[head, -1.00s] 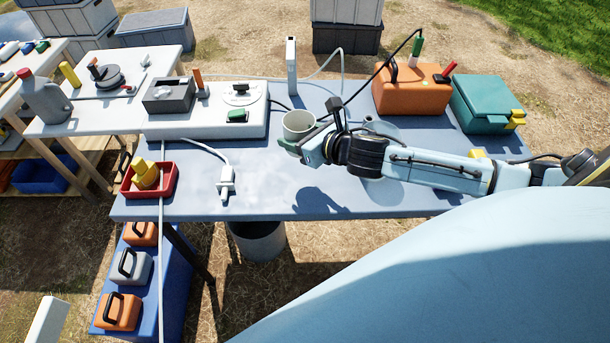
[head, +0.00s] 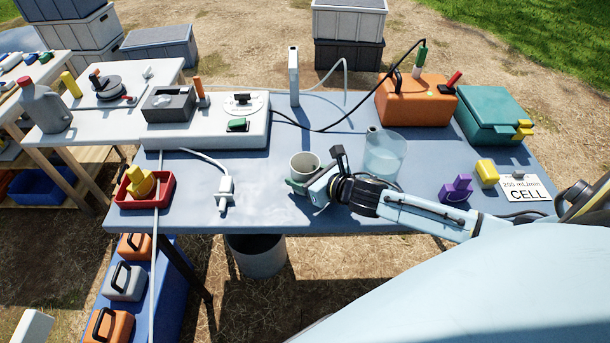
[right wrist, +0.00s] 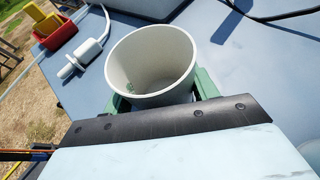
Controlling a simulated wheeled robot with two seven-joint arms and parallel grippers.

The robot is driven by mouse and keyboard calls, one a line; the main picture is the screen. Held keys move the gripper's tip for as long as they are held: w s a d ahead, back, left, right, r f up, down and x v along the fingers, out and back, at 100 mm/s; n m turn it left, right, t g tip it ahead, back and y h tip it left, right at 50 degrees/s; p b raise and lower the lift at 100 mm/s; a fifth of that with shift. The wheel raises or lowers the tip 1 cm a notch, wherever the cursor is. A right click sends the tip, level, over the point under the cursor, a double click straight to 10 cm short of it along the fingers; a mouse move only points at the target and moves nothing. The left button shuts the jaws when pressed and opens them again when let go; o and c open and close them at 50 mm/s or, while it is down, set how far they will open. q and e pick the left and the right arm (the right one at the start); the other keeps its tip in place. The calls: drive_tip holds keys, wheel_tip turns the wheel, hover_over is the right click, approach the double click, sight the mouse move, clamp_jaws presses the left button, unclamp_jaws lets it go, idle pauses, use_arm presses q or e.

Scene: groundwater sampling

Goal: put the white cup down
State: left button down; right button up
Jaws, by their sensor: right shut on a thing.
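The white cup (head: 304,165) is upright over the blue-grey table (head: 265,208), near its front middle. My right gripper (head: 297,184) is shut on the cup, with its green fingers around the cup's sides. In the right wrist view the cup (right wrist: 150,65) fills the middle, its open mouth towards the camera and its inside empty but for a small green mark. Whether the cup's base touches the table is hidden. My left gripper does not show.
A clear jar (head: 385,155) stands close behind my right gripper. A white plug (head: 225,190) on a cable and a red tray (head: 166,190) with yellow pieces lie to the left. A purple piece (head: 456,188) and yellow block (head: 487,173) are to the right. Table surface left of the cup is bare.

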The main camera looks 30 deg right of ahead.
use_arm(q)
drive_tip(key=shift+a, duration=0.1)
use_arm(e)
drive_tip(key=shift+f, duration=0.1)
drive_tip(key=o, duration=1)
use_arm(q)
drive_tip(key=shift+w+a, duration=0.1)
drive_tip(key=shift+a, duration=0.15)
use_arm(e)
drive_tip(key=shift+o, duration=0.2)
drive_tip(key=shift+s+r, duration=0.15)
drive_tip(key=shift+r, duration=0.05)
drive_tip(key=p+v, duration=0.2)
drive_tip(key=v, duration=0.9)
drive_tip(key=shift+s+d+r, duration=0.1)
drive_tip(key=shift+s, duration=0.2)
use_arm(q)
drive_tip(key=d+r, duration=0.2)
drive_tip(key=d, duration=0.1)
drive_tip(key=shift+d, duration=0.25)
